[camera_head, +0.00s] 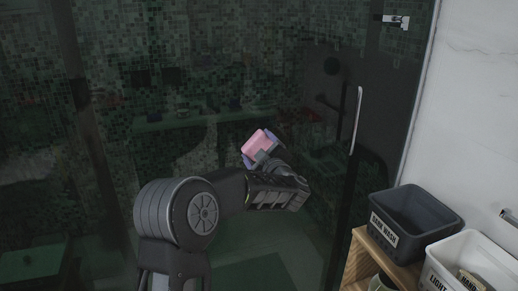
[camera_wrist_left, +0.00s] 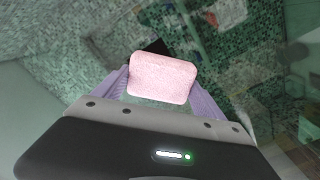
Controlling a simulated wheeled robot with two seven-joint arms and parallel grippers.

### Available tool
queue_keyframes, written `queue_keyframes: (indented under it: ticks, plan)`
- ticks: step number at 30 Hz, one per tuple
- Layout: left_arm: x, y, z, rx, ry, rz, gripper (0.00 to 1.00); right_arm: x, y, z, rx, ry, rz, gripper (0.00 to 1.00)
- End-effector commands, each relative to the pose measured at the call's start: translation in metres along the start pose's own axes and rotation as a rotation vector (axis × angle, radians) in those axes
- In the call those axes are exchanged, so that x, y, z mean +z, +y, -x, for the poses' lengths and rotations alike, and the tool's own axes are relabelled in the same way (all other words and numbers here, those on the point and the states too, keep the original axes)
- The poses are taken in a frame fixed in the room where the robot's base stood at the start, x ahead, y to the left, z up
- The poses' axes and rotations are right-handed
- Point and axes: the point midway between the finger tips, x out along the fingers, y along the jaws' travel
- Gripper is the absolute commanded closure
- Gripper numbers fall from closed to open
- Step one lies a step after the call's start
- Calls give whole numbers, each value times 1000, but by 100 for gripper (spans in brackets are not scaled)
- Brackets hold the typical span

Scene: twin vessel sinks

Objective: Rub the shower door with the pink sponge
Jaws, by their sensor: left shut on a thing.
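The pink sponge (camera_head: 256,142) is held in my left gripper (camera_head: 262,150), near the middle of the head view. In the left wrist view the sponge (camera_wrist_left: 162,77) sits between the two purple fingers of the gripper (camera_wrist_left: 163,90), which is shut on it. The shower door (camera_head: 215,85) is a large dark glass pane in front of me, with tiled walls seen through it. The sponge is in front of the glass; I cannot tell whether it touches. My right gripper is not in view.
A long vertical door handle (camera_head: 356,120) is right of the sponge. A hinge (camera_head: 396,21) is at the upper right. A dark bin (camera_head: 440,222) stands on a wooden shelf (camera_head: 371,247) at the lower right, beside a white bin (camera_head: 478,250). A pale wall (camera_head: 475,110) bounds the right.

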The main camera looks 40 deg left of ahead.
Motion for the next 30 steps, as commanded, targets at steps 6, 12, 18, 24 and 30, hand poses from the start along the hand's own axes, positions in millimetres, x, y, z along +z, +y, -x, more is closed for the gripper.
queue_keyframes:
  ticks: [6, 12, 18, 24, 30]
  plan:
    - [3, 4, 0, 1, 0, 0, 57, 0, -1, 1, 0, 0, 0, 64]
    - [15, 17, 1, 1, -1, 2, 57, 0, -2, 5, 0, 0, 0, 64]
    - [26, 28, 2, 1, 0, 0, 57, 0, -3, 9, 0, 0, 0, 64]
    - [28, 29, 2, 0, 1, 1, 57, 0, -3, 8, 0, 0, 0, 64]
    - [28, 28, 1, 0, 1, 1, 57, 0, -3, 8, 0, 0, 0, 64]
